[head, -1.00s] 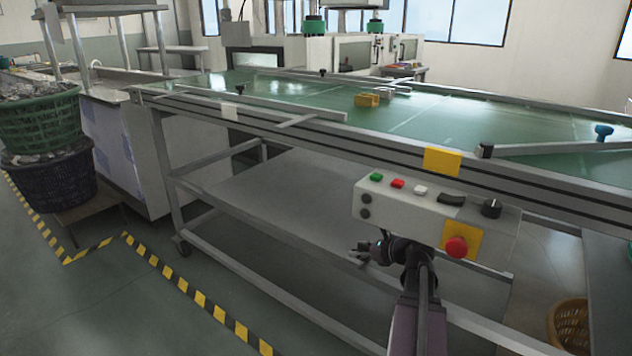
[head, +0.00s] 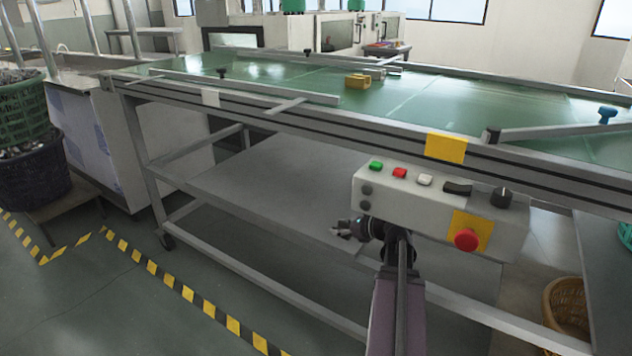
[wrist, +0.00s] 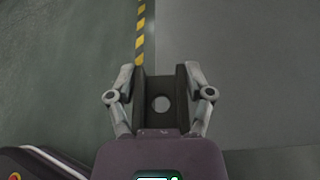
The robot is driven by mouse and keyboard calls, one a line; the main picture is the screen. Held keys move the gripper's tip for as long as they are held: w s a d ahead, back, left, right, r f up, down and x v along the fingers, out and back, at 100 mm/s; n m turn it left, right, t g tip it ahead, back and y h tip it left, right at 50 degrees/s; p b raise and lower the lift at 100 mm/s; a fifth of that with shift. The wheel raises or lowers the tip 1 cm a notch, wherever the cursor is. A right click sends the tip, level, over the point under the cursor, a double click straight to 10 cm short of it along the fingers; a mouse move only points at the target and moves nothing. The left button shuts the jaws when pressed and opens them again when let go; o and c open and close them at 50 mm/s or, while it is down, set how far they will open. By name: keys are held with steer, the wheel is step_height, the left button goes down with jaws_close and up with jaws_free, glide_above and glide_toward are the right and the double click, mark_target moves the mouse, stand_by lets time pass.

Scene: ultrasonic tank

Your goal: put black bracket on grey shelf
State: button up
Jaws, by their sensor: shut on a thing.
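My gripper (wrist: 160,82) is shut on the black bracket (wrist: 160,122), with one finger on each side of it in the wrist view. The bracket is a dark channel shape with raised sides and a round hole in the middle. In the head view my gripper (head: 345,231) is small, left of the control box and in front of the shelf's right part. The bracket cannot be made out clearly there. The grey shelf (head: 262,180) is the flat lower deck under the green-topped conveyor table, and its visible part is bare.
A control box (head: 420,205) with a red button hangs from the table's front, close above my arm. A lower frame rail (head: 270,290) runs in front of the shelf. Baskets (head: 30,170) stand at left, and a wicker basket (head: 567,315) at lower right.

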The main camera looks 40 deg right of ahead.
steer(key=b, duration=0.2)
glide_above(332, 214)
steer(key=shift+f, duration=0.75)
steer(key=shift+f, duration=0.1)
steer(key=shift+f+b, duration=1.5)
steer(key=shift+f, duration=0.2)
steer(key=shift+f, duration=0.15)
steer(key=o, duration=1.3)
steer(key=shift+o, duration=0.2)
steer(key=shift+r, duration=0.25)
